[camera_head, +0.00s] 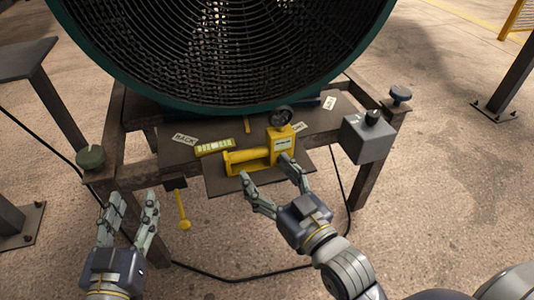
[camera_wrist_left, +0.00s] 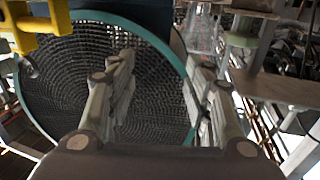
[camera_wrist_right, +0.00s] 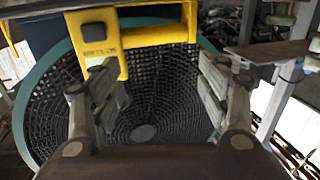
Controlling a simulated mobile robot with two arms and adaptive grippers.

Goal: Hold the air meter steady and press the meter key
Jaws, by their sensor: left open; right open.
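The yellow air meter (camera_head: 246,161) lies on the rack's front shelf below the big fan. It has a thick handle on its left, an upright block with a small pale display on its right, and a small dark wheel (camera_head: 281,116) on top. I cannot make out the key clearly. My right gripper (camera_head: 267,171) is open and empty, its fingertips just in front of the meter. In the right wrist view the meter (camera_wrist_right: 155,38) spans the top, beyond the fingers. My left gripper (camera_head: 132,198) is open and empty, left of the shelf and well apart from the meter.
The large green-rimmed fan (camera_head: 235,45) stands behind the shelf. A yellow marked strip (camera_head: 215,147) and paper tags (camera_head: 185,139) lie beside the meter. A grey box (camera_head: 367,137) is at the right corner, a green knob (camera_head: 91,157) at the left.

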